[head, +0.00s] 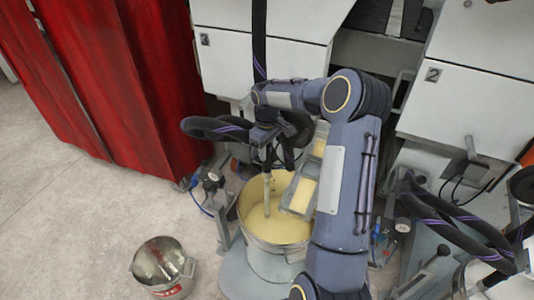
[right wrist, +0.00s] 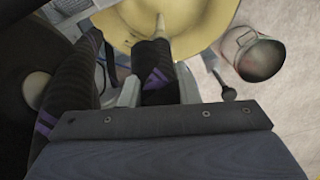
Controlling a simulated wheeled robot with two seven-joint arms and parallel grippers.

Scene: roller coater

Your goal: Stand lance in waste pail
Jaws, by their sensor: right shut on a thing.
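The lance (head: 267,190) is a pale thin tube under a black fitting, hanging about upright inside the drum of yellow coating (head: 277,240). I cannot tell whether its tip touches the coating. My right gripper (head: 272,135) is shut on the lance's dark upper part, above the drum. In the right wrist view, the fingers (right wrist: 157,88) close around a black, purple-striped part, and the lance tip (right wrist: 160,24) points over the yellow drum interior. The waste pail (head: 162,266), metal with a red label, stands on the floor left of the drum; it also shows in the right wrist view (right wrist: 258,56). My left gripper is out of view.
A black hose (head: 215,128) with purple stripes loops from the lance. Gauges and fittings (head: 212,183) stand between drum and red curtain (head: 105,80). White machine cabinets (head: 260,60) are behind. More hoses (head: 450,225) lie right. The floor around the pail is clear.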

